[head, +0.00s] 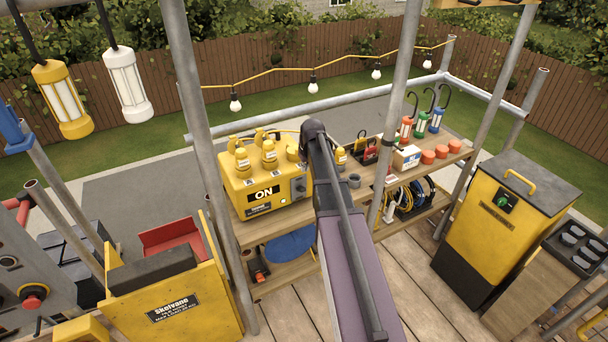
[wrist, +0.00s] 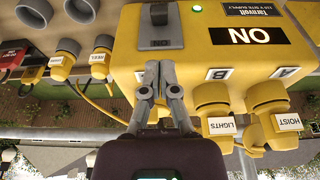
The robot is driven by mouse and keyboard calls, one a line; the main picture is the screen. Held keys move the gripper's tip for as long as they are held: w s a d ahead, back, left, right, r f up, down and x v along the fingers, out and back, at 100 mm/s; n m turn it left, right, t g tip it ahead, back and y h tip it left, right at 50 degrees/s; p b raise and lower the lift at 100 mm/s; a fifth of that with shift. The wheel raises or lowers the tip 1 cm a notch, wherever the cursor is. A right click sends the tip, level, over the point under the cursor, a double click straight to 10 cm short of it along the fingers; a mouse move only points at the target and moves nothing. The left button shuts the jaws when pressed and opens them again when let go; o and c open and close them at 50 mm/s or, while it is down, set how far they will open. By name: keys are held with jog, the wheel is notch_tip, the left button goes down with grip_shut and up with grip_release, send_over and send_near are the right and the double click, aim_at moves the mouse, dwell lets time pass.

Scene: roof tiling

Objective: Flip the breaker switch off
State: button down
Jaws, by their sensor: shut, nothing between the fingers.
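The yellow power box (head: 236,196) stands on the wooden shelf, with a large ON plate (head: 264,194) on its front. Its grey breaker switch (head: 299,187) is at the right end of that face. In the wrist view, which is upside down, the breaker switch (wrist: 160,25) shows a dark lever on a grey plate, with a small ON mark beside it. A green lamp (wrist: 196,8) glows near it. My gripper (wrist: 158,66) is shut and empty, its tips at the box's edge close to the switch plate; contact cannot be told. My arm hides the gripper in the head view.
Yellow plugs labelled LIGHTS (wrist: 217,126) and HOIST (wrist: 283,122) stick out of the box beside my fingers. Lanterns (head: 421,122) and orange pots (head: 441,152) share the shelf. Scaffold poles (head: 396,110) rise on both sides of my arm. A yellow cabinet (head: 490,225) stands right.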

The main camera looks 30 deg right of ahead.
aim_at(301, 188)
jog(key=shift+b+x, duration=4.65)
jog(key=shift+x, duration=0.25)
jog(key=shift+s+d, duration=0.15)
jog(key=shift+d, duration=0.1)
